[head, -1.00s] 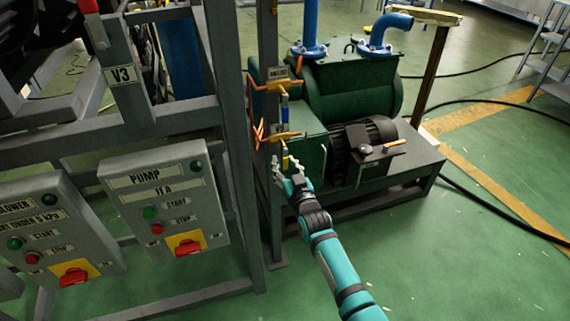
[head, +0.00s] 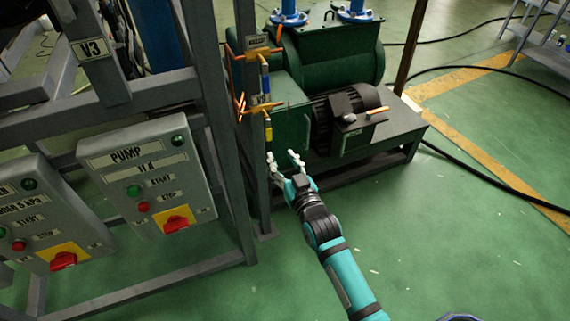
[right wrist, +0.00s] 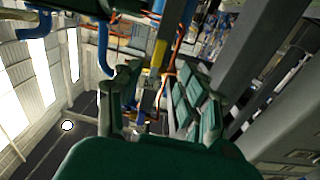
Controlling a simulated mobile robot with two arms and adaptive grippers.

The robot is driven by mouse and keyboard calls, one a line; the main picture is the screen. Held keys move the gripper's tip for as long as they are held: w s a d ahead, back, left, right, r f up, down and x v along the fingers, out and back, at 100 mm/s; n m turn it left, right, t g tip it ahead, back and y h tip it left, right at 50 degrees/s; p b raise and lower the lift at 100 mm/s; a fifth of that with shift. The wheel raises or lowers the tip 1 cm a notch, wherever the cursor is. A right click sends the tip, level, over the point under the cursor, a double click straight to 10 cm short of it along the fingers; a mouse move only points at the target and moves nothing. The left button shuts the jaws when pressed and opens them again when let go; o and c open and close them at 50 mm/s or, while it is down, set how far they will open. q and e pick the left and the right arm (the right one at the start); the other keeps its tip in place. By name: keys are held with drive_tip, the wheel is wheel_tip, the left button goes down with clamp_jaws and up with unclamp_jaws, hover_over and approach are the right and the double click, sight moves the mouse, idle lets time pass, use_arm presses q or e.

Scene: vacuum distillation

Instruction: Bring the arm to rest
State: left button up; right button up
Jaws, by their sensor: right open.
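My right gripper (head: 284,161) is in the middle of the head view. Its pale fingers are spread open and nothing shows between them. It is just below and a little in front of the lower valve (head: 266,130) with a yellow handle on the grey post, apart from it as far as I can tell. In the right wrist view the open fingers (right wrist: 150,115) flank the yellow and grey valve parts (right wrist: 155,80) beyond them. My teal right arm comes in from the lower right. My left gripper is not in the head view.
A green pump (head: 330,60) with a dark motor (head: 345,105) stands on a grey base behind the gripper. At left, a grey frame (head: 150,85) carries the PUMP panel (head: 150,175) and another panel (head: 45,225).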

drive_tip(key=shift+s+d, duration=0.25)
drive_tip(key=shift+s, duration=0.45)
drive_tip(key=s+d+f+g+h, duration=0.1)
drive_tip(key=s+d+f+g, duration=0.2)
drive_tip(key=s+f, duration=0.55)
drive_tip(key=s+d+f+g+h, duration=0.2)
drive_tip(key=s+d+f+g, duration=0.25)
drive_tip(key=f, duration=0.75)
drive_tip(key=s+d+f+g+h, duration=0.1)
drive_tip(key=s+d+f+g, duration=0.2)
drive_tip(key=s+f, duration=0.55)
drive_tip(key=s+d+f+m+g+h, duration=0.1)
drive_tip(key=s+d+f+g, duration=0.15)
drive_tip(key=s+f, duration=0.35)
drive_tip(key=s+d+f+g+h, duration=0.1)
drive_tip(key=s+d+f+g, duration=0.15)
drive_tip(key=s, duration=0.65)
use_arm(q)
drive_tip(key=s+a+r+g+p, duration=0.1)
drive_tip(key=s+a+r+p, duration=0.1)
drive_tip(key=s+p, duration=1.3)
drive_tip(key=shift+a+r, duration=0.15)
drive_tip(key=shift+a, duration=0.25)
use_arm(e)
drive_tip(key=s+d+r, duration=0.1)
drive_tip(key=s+d, duration=0.2)
drive_tip(key=s, duration=1)
drive_tip(key=shift+s+d+r+g, duration=0.15)
drive_tip(key=shift+s+r+g, duration=0.2)
drive_tip(key=shift+r, duration=0.05)
